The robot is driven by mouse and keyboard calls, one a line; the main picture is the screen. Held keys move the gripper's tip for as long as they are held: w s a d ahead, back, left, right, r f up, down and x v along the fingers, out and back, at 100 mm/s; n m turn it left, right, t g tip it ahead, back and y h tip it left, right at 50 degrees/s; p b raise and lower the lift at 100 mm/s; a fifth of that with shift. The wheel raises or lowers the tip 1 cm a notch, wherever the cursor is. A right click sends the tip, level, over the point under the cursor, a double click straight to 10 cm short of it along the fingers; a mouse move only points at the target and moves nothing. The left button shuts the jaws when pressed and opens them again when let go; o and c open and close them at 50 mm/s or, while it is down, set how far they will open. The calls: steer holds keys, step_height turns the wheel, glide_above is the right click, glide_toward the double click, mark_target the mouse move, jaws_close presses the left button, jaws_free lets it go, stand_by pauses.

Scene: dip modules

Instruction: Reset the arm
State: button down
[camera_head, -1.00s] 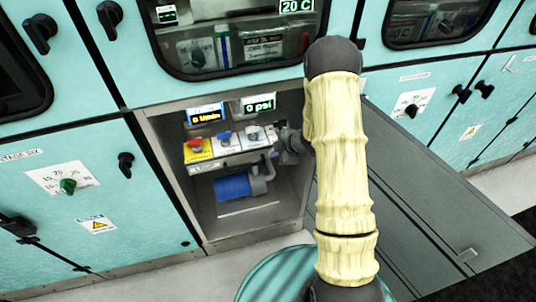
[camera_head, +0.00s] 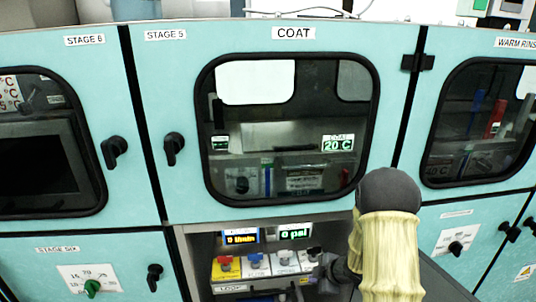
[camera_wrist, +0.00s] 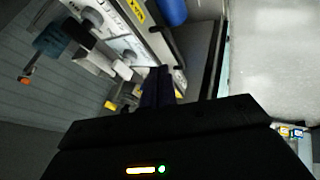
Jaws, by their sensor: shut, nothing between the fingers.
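My arm, in a cream sleeve with a dark elbow, stands at the lower right of the head view. Its far end reaches into the open lower compartment (camera_head: 203,262) under the COAT window. My gripper (camera_wrist: 158,72) shows in the wrist view as two dark fingers close together, with nothing between them. In the head view the gripper's tip is hard to make out beside the valve panel. The panel carries a red knob on a yellow block (camera_head: 226,268), a blue knob (camera_head: 256,259) and a white knob (camera_head: 285,257).
Two small displays (camera_head: 295,232) sit above the knobs. The compartment's open door (camera_head: 447,283) stands to the right of my arm. A blue cylinder (camera_wrist: 172,12) shows in the wrist view. Black handles (camera_head: 174,147) stick out from the closed cabinet doors.

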steer(key=s+d+r+m+h+p, duration=0.1)
steer(key=s+r+m+h+p, duration=0.2)
steer(key=r, duration=0.5)
steer(key=s+d+r+m+h+p, duration=0.1)
steer(key=s+r+m, duration=0.1)
steer(key=r+m, duration=0.4)
steer(key=s+a+r+m+g+p, duration=0.1)
steer(key=s+r+m, duration=0.3)
steer(key=s, duration=0.4)
steer(key=s+a+r+m+g+p, duration=0.2)
steer(key=s+a+r+m+p, duration=0.1)
steer(key=s+r, duration=0.4)
steer(key=shift+s+m+h+p, duration=0.3)
steer(key=shift+s+m, duration=0.2)
steer(key=shift+r, duration=0.1)
